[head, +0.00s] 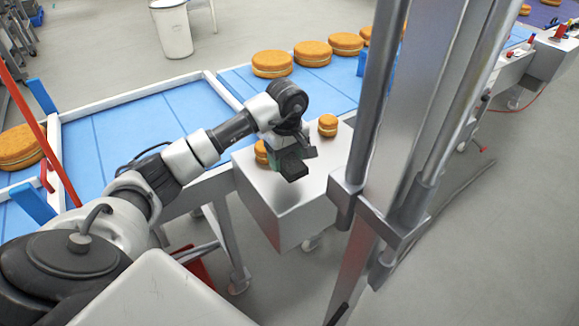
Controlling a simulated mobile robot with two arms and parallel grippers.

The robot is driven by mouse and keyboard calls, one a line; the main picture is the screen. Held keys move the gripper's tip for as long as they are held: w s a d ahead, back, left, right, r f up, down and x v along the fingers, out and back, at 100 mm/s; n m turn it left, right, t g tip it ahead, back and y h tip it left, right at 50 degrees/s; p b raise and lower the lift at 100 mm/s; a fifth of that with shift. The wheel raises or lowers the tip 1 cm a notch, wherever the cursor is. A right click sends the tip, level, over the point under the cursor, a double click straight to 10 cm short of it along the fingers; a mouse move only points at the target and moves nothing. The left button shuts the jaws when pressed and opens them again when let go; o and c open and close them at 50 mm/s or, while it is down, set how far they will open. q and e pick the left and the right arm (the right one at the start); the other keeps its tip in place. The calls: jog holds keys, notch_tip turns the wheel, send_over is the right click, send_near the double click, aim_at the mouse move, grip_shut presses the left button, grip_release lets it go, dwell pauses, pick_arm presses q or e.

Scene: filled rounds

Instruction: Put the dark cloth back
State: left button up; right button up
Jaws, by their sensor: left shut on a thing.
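My left arm reaches in from the left, and its gripper (293,160) is over the white box-like stand beside the blue conveyor. The gripper is shut on a small dark, greenish thing (274,154), which looks like the dark cloth. Most of it is hidden by the dark fingers, and I cannot tell whether it touches the stand top. My right gripper is not in view.
The white stand (285,215) holds two small orange-brown filled rounds, one (327,125) behind the gripper and one (261,152) to its left. Larger rounds (272,64) sit on the blue conveyor (140,122). My grey column blocks the view right of the stand.

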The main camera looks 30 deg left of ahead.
aim_at(288, 157)
pick_arm(q)
jog(key=f, duration=0.2)
jog(key=f+p, duration=0.1)
jog(key=f, duration=0.1)
jog(key=shift+w+f, duration=0.2)
jog(key=shift+f, duration=0.45)
jog(key=o, duration=0.9)
jog(key=shift+c, duration=0.2)
jog(key=shift+r, duration=0.15)
jog(key=shift+r, duration=0.2)
notch_tip(288, 157, up, 10)
jog(key=b, duration=0.3)
jog(key=shift+r, duration=0.85)
